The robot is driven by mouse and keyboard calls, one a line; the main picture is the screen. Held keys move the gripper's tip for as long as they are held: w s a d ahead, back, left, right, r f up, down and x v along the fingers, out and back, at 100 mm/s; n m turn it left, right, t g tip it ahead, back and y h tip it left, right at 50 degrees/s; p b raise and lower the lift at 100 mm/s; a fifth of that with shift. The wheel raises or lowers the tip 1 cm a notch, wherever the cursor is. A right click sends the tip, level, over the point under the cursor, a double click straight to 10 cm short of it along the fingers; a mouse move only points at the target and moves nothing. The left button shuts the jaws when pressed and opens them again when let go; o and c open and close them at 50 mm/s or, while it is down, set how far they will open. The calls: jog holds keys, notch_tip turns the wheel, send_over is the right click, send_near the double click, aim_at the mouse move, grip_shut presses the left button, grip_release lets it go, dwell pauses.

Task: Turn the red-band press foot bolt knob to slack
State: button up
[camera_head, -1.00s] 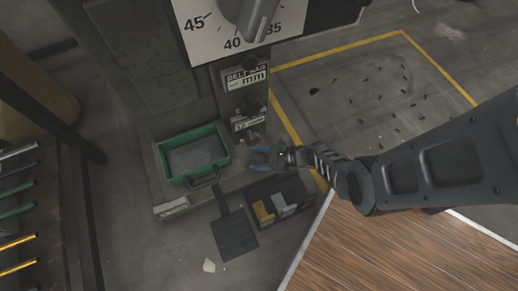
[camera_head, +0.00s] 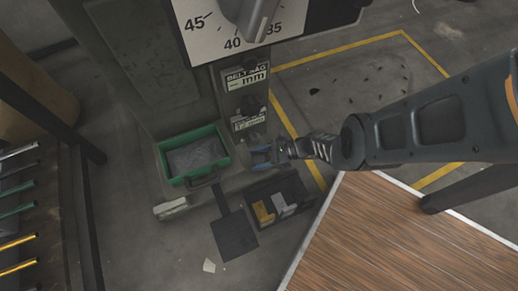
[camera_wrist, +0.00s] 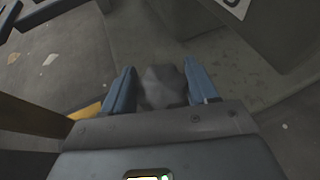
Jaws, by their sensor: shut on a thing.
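My gripper (camera_head: 262,156) is beside the foot of the press (camera_head: 173,209), right of the green tray. In the wrist view, its two blue fingers stand on either side of a grey faceted knob (camera_wrist: 163,86), shut on it. The knob's lower part is hidden behind the gripper body. In the head view the knob is too small and covered to make out clearly. No red band shows in either view, so I cannot tell the press's band colour.
A green tray (camera_head: 221,134) sits on the press foot. A dark bin with yellow and white blocks (camera_head: 299,188) and a black pedal plate (camera_head: 235,236) lie in front. A wooden top (camera_head: 385,240) is at lower right. A rack with rods (camera_head: 20,212) stands left.

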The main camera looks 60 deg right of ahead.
jog(key=o, duration=1)
jog(key=shift+c, duration=0.2)
jog(key=p+v, duration=0.2)
jog(key=v, duration=0.6)
jog(key=shift+w, duration=0.1)
